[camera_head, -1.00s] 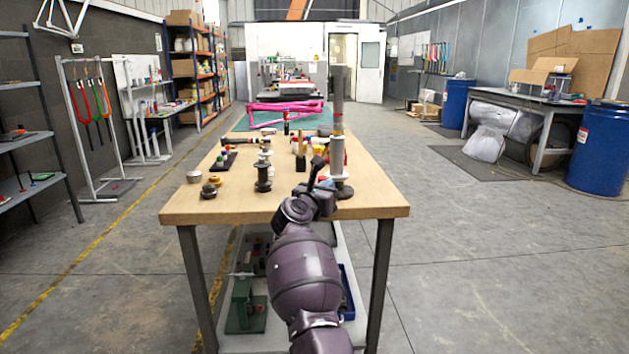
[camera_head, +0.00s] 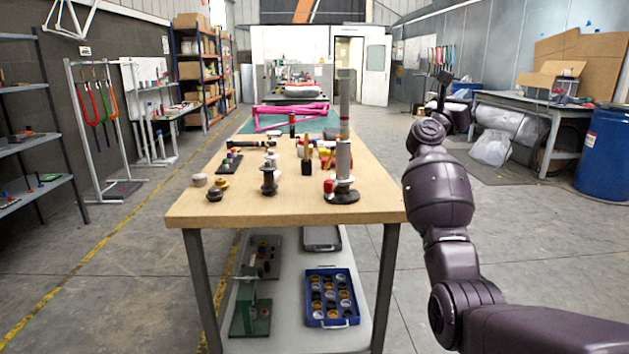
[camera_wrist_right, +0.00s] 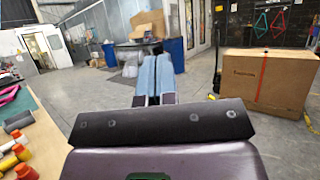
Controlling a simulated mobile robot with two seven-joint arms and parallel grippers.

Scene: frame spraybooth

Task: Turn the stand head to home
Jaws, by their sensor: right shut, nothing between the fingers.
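An upright grey post (camera_head: 344,158) stands near the right front of the wooden table, on a round dark base (camera_head: 342,197) with a pale disc. A red-topped part sits against the base. It looks like the stand; I cannot make out which way its head is turned. My right gripper (camera_head: 441,88) is raised to the right of the table, apart from the post. In the right wrist view its two pale blue fingers (camera_wrist_right: 153,80) are together with nothing between them. My left gripper is not in view.
The wooden table (camera_head: 230,205) also carries a dark spool-like piece (camera_head: 268,180), small round parts and a pink frame (camera_head: 290,113). A blue tray (camera_head: 332,298) is on the shelf below. A blue barrel (camera_head: 603,150) and a bench stand right. Floor right of the table is open.

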